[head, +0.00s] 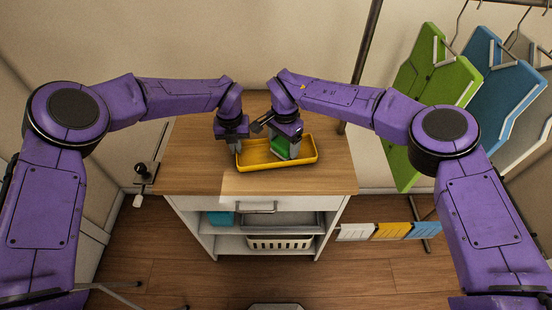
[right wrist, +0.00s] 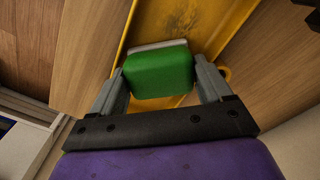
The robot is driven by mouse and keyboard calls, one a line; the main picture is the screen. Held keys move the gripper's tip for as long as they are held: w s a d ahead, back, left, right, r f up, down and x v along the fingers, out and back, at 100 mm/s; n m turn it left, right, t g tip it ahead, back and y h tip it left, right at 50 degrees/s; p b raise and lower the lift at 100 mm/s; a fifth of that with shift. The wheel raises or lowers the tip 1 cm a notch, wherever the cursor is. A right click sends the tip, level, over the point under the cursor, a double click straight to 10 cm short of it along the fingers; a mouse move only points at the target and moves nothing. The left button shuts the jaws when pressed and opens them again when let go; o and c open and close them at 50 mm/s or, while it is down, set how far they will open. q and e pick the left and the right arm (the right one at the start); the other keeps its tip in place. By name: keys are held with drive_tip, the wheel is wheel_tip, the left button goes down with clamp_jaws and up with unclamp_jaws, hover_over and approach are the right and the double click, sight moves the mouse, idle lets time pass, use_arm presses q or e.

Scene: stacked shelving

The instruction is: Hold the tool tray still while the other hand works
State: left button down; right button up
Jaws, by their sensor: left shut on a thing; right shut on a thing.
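A yellow tool tray (head: 303,161) lies on the wooden top of a cabinet; its rim also shows in the right wrist view (right wrist: 228,38). My left gripper (head: 236,149) is at the tray's left end and is shut on it, though the exact contact is small in the head view. My right gripper (head: 288,147) is over the right half of the tray. It is shut on a green block with a pale grey layer (right wrist: 158,72), which sits between its fingers in the right wrist view. The block is inside the tray's outline; whether it touches the floor is unclear.
The wooden top (head: 195,176) is clear left of the tray and in front. Below are a drawer handle (head: 257,208) and shelves with a white basket (head: 280,242). Green and blue hung panels (head: 432,85) are at the right, beside a dark post (head: 366,55).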

sight(284, 151)
drive_tip(key=shift+f, duration=0.15)
idle(0.3)
drive_tip(key=shift+s+f, duration=0.1)
drive_tip(key=shift+s, duration=1.4)
drive_tip(key=shift+w, duration=1.5)
drive_tip(key=o, duration=0.7)
drive_tip(key=shift+r, duration=0.3)
drive_tip(key=c, duration=0.7)
